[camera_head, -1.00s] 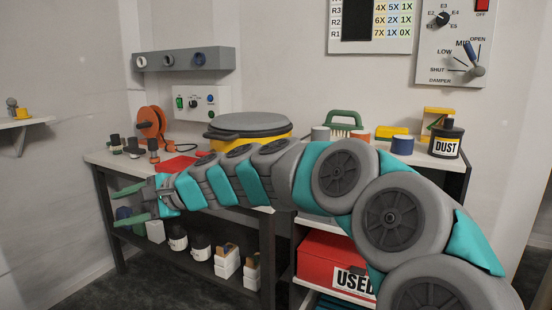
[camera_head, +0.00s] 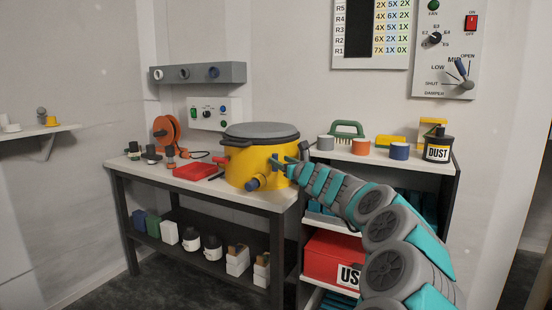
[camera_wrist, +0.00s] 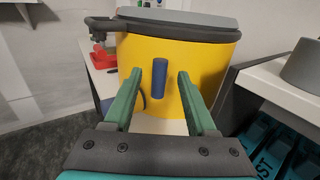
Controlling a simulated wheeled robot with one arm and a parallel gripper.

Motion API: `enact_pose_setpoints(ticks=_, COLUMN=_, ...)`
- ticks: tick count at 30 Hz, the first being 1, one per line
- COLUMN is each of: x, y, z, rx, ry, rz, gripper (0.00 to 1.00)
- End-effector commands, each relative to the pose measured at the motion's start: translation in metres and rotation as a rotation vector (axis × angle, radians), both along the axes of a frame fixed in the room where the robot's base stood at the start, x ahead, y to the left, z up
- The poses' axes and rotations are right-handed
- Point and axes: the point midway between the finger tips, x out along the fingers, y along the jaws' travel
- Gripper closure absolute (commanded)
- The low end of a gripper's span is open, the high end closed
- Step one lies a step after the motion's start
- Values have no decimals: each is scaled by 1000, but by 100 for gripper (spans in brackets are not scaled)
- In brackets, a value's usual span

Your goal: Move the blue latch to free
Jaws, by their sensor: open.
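The blue latch (camera_wrist: 158,78) is a short upright bar on the front of the yellow drum (camera_wrist: 200,65). In the wrist view it lies between the two green fingertips of my gripper (camera_wrist: 160,88), with a gap on either side. My gripper is open and holds nothing. In the head view my gripper (camera_head: 281,165) is at the right front of the yellow drum (camera_head: 236,165), and its fingers largely hide the latch there. The drum has a grey lid (camera_head: 262,130) with a dark rim and stands on the bench.
A dark blue cylindrical part (camera_head: 253,184) sticks out low on the drum, left of my gripper. A red box (camera_head: 197,172) and an orange reel (camera_head: 166,130) lie left on the bench (camera_head: 215,190). A shelf unit (camera_head: 330,156) with small containers stands right.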

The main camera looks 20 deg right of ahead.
Motion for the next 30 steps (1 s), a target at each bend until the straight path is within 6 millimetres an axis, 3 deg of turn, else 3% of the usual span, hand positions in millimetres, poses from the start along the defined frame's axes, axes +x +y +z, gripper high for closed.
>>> enact_pose_setpoints(ticks=12, x=40, y=1, z=-2, rx=-3, ry=4, rz=-3, gripper=43)
enact_pose_setpoints(ticks=27, x=48, y=3, z=0, rx=-3, ry=0, rz=0, gripper=43)
enact_pose_setpoints(ticks=30, x=48, y=3, z=0, rx=-3, ry=0, rz=0, gripper=54)
